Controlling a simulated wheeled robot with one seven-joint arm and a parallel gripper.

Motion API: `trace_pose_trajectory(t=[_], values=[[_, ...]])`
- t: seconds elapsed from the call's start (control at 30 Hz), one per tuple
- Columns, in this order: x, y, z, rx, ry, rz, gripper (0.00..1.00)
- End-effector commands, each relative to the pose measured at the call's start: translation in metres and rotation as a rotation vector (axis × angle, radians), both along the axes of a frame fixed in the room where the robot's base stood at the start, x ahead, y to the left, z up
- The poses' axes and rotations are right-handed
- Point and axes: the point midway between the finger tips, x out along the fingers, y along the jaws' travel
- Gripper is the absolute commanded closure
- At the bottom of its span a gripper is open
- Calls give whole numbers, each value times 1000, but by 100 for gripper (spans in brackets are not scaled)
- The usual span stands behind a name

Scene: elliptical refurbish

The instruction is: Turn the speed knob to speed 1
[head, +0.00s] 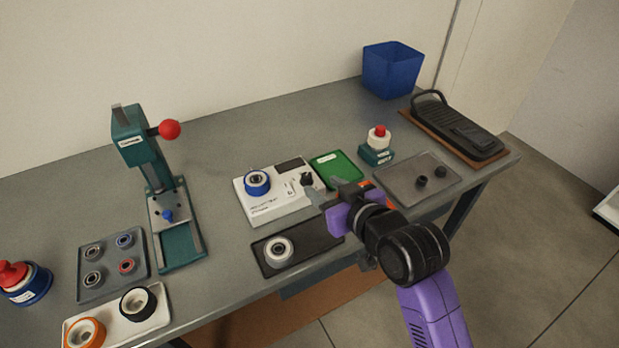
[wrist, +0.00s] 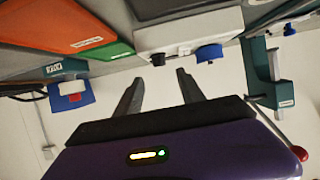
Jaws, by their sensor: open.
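A white control box (head: 275,205) sits mid-table with a blue round knob (head: 257,182) at its left and a small black knob (head: 307,179) at its right. Its lettering is too small to read, so I cannot tell which is the speed knob. My gripper (head: 324,187) is open and empty beside the box's right end, close to the black knob. In the wrist view my gripper (wrist: 159,77) has its fingers spread apart, with the black knob (wrist: 158,59) beyond the gap and the blue knob (wrist: 209,53) to the right. I see no contact with either knob.
A green tray (head: 336,167) lies just behind my gripper. A dark tray (head: 310,248) with a light ring lies in front of the box. A teal press (head: 180,245) stands left, and a red-topped button (head: 378,145) stands right. Table behind the box is clear.

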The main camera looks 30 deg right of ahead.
Motion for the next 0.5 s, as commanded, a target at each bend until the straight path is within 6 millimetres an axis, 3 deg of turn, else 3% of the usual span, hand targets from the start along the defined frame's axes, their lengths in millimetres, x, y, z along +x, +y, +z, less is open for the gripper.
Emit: trace_pose_trajectory(t=[0.5], values=[[60,0,-26,-1,5,2,54]])
